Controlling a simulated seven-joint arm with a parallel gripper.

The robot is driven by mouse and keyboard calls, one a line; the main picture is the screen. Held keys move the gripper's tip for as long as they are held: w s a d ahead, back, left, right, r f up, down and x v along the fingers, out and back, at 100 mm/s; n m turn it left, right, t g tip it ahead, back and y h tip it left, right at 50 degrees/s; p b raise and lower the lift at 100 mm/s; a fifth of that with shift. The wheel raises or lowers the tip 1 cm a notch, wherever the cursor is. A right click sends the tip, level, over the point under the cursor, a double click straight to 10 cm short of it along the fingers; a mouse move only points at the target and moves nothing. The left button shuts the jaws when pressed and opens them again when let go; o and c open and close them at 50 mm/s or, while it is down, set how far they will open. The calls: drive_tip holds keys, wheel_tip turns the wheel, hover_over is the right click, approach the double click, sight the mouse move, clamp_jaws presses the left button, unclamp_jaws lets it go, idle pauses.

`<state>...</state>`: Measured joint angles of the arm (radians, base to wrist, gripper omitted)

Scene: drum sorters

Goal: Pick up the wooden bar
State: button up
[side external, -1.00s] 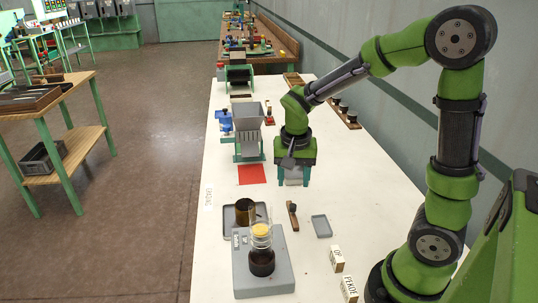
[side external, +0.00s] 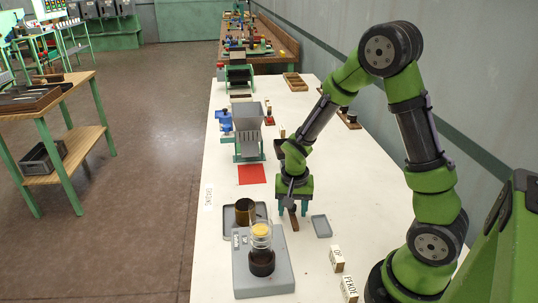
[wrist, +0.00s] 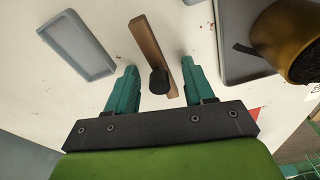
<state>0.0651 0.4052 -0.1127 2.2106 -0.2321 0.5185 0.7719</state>
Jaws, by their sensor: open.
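The wooden bar (side external: 293,220) lies on the white table in the side external view, its far end hidden behind my gripper (side external: 293,213). In the wrist view the brown bar (wrist: 151,42) has a black round knob (wrist: 159,82) at its near end. My gripper (wrist: 152,80) is open, with one green finger on each side of the bar. The bar is between the fingers and I see gaps on both sides. I cannot tell exactly how high the fingertips are above the table.
A small grey tray (side external: 321,227) lies right of the bar. On the left are a dark tray (side external: 231,221) with a brass cup (side external: 244,206) and a grey device (side external: 277,276) with a glass jar. Two lettered blocks (side external: 337,259) (side external: 349,289) stand nearer. A red square (side external: 252,174) lies beyond.

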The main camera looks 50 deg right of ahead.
clamp_jaws()
drive_tip(key=shift+r, duration=0.15)
drive_tip(key=shift+r, duration=0.35)
drive_tip(key=r, duration=0.8)
drive_tip(key=shift+w+a+r, duration=0.1)
drive_tip(key=shift+a+r, duration=0.1)
drive_tip(key=shift+a, duration=0.05)
drive_tip(key=w+a+r+n+y, duration=0.1)
drive_tip(key=w+a+r+n, duration=0.1)
drive_tip(key=a+n, duration=0.3)
drive_tip(key=w+a+r+n, duration=0.1)
drive_tip(key=w+a+n, duration=0.2)
drive_tip(key=a+n, duration=0.3)
drive_tip(key=shift+w+a+r+n+y, duration=0.3)
drive_tip(key=shift+w+r+n+y, duration=0.1)
drive_tip(key=shift+n, duration=1.7)
